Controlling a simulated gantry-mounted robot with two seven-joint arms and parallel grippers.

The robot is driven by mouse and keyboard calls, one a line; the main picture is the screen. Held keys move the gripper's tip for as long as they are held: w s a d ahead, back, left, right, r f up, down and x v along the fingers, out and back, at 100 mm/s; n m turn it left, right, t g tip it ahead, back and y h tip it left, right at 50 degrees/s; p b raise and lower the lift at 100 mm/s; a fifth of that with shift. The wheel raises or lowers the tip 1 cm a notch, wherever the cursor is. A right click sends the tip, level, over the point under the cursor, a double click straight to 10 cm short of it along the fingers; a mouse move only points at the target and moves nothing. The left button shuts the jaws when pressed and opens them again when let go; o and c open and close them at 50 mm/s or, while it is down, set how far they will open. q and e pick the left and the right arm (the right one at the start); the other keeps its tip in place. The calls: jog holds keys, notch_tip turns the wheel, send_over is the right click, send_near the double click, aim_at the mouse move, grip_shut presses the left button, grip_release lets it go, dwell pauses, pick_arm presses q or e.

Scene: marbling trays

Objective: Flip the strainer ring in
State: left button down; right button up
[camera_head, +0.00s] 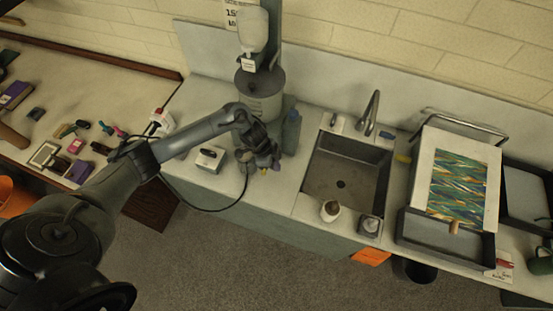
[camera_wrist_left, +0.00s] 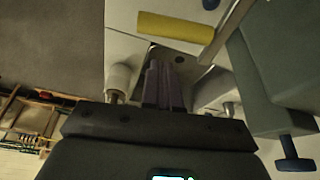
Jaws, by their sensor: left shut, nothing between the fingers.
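I cannot pick out a strainer ring with certainty in either view. In the head view a grey canister (camera_head: 262,98) stands at the back of the counter, with a white bottle (camera_head: 252,30) above it on a post. My left gripper (camera_head: 268,165) is in front of the canister, over the counter and left of the sink. Its fingers (camera_wrist_left: 164,80) are shut and empty in the left wrist view. The wrist and forearm hide part of the counter behind them. My right gripper is not in view.
A sink (camera_head: 318,192) with a faucet (camera_head: 371,112) lies right of the gripper. A small metal box (camera_head: 209,158) sits to its left. A marbled sheet (camera_head: 458,188) lies further right. A cable loops below the gripper.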

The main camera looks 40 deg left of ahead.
pick_arm(q)
jog(key=shift+s+a+f, duration=0.1)
jog(key=shift+s+a, duration=0.25)
jog(key=shift+a, duration=0.2)
jog(key=shift+s+a+f, duration=0.1)
jog(key=shift+s+a, duration=0.2)
jog(key=shift+a, duration=0.25)
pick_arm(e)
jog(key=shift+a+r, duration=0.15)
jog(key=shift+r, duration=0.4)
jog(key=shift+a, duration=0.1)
pick_arm(q)
jog(key=shift+s+a+f+m, duration=0.1)
jog(key=shift+a+m, duration=0.5)
jog(key=shift+a, duration=0.25)
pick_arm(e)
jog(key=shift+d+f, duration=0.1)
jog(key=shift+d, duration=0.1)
pick_arm(q)
jog(key=shift+s, duration=0.1)
